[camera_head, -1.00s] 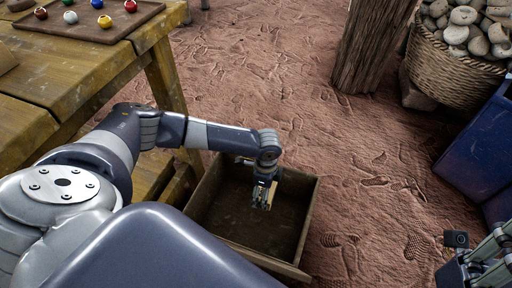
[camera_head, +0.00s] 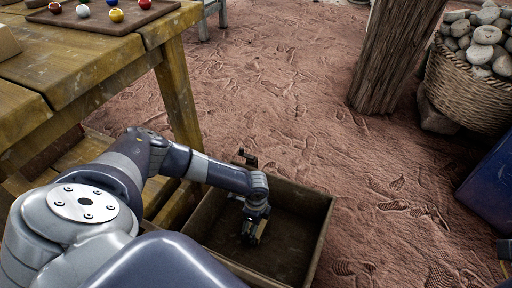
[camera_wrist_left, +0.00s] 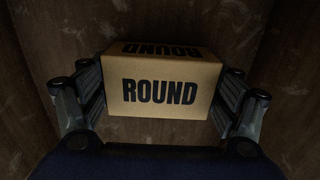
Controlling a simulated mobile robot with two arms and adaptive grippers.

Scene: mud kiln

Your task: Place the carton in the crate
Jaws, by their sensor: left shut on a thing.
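The carton (camera_wrist_left: 160,95) is a tan box with the black word ROUND on its faces. In the left wrist view it sits between the two fingers of my left gripper (camera_head: 252,236), which is shut on it. The crate (camera_head: 322,228) is an open brown wooden box on the ground, low in the head view. My left gripper points down inside the crate's opening, and in the wrist view brown crate boards surround the carton. I cannot tell whether the carton touches the crate floor. Only a small dark piece of my right arm shows at the right edge.
A yellowed wooden table (camera_head: 95,60) stands at the left, with a tray (camera_head: 130,22) of several coloured balls. A wooden post (camera_head: 398,55), a basket of stones (camera_head: 470,90) and a blue container (camera_head: 490,190) are at the right. The reddish ground between is clear.

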